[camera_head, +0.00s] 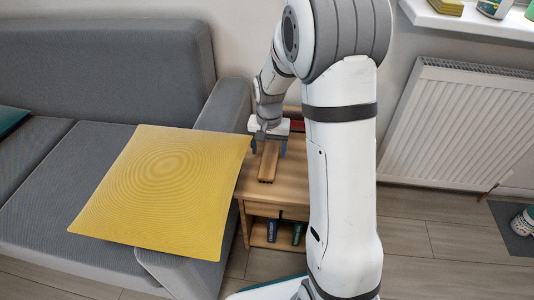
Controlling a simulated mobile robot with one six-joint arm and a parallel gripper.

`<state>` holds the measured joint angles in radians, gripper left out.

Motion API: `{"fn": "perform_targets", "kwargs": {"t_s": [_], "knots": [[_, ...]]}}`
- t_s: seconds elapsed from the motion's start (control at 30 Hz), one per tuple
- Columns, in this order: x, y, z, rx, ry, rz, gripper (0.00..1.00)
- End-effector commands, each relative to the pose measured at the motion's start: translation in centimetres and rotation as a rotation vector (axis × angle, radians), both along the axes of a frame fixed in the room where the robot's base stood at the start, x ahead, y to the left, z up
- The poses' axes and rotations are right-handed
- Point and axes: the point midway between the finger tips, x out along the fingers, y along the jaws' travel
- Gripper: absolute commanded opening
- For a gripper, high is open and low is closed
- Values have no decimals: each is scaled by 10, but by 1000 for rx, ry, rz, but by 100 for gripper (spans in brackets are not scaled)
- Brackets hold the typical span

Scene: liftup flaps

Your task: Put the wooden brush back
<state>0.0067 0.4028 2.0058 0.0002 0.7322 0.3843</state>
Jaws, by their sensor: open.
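A long brown wooden brush (268,163) lies on top of the small wooden side table (287,190), beside the sofa's arm. Its bristles cannot be made out. My gripper (268,148) points down at the brush's far end. Its dark fingers are open, one on each side of the brush. I cannot tell whether they touch it. My arm hides the right part of the table.
A yellow cushion (165,190) lies over the grey sofa's arm, close to the table's left. Two small containers, one blue (272,230) and one green (297,233), stand on the table's lower shelf. A white radiator (455,125) is at right. Floor (440,240) at right is largely clear.

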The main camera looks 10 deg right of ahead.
Motion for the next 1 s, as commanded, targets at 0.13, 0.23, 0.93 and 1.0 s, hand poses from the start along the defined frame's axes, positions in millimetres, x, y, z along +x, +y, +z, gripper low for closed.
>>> {"fn": "perform_targets", "kwargs": {"t_s": [0.13, 0.23, 0.93, 1.0], "knots": [[0, 0, 36, 0, -2, 0, 69], [0, 0, 51, 0, -2, -1, 69], [0, -1, 64, 0, 0, -1, 69], [0, -1, 68, 0, 0, -1, 69]]}}
